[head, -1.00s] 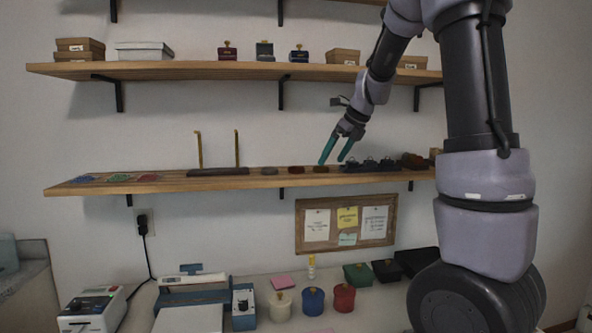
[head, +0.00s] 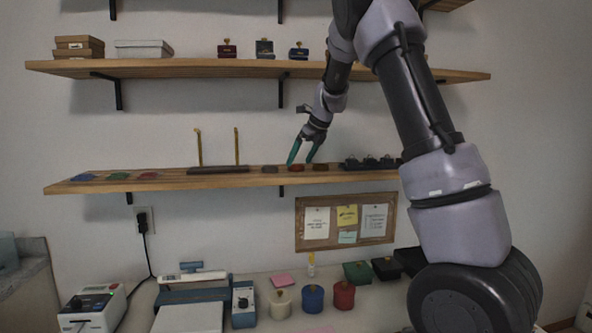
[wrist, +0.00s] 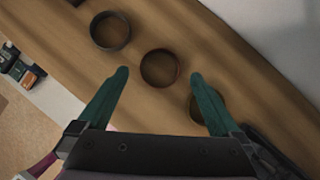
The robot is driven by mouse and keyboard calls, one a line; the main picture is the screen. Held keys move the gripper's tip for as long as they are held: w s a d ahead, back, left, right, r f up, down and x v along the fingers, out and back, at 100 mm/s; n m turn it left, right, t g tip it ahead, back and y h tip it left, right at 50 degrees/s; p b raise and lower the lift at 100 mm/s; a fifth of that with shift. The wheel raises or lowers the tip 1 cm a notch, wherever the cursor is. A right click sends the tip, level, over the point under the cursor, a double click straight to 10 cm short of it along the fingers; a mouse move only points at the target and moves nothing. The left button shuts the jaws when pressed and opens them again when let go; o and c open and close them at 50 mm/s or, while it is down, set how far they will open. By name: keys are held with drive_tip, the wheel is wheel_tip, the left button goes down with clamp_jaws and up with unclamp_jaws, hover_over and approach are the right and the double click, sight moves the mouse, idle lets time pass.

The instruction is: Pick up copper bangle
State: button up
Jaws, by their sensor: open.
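A reddish-brown ring, which looks like the copper bangle (head: 296,169), lies flat on the middle wooden shelf (head: 240,182). In the wrist view the copper bangle (wrist: 159,68) shows between the two fingertips. My gripper (head: 300,162) is open and empty, its teal fingers pointing down just above this bangle. The gripper (wrist: 160,74) has one finger on each side of the bangle in the wrist view. A dark grey bangle (wrist: 110,31) lies to its left. A brown bangle (wrist: 207,104) lies to its right, partly hidden by the right finger.
A dark stand with two brass posts (head: 218,170) is left on the shelf. Several dark objects (head: 370,163) stand to the right. Coloured flat pieces (head: 117,177) lie at the far left. An upper shelf (head: 200,68) with boxes runs above.

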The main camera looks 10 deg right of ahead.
drive_tip(key=shift+x, duration=0.95)
drive_tip(key=shift+c, duration=0.3)
drive_tip(key=c, duration=1.3)
drive_tip(key=shift+o, duration=0.2)
drive_tip(key=shift+r, duration=0.1)
drive_tip(key=shift+r, duration=0.55)
drive_tip(key=v, duration=0.2)
drive_tip(key=shift+r, duration=0.35)
drive_tip(key=s+d, duration=0.9)
drive_tip(key=s, duration=0.5)
drive_tip(key=shift+d, duration=0.25)
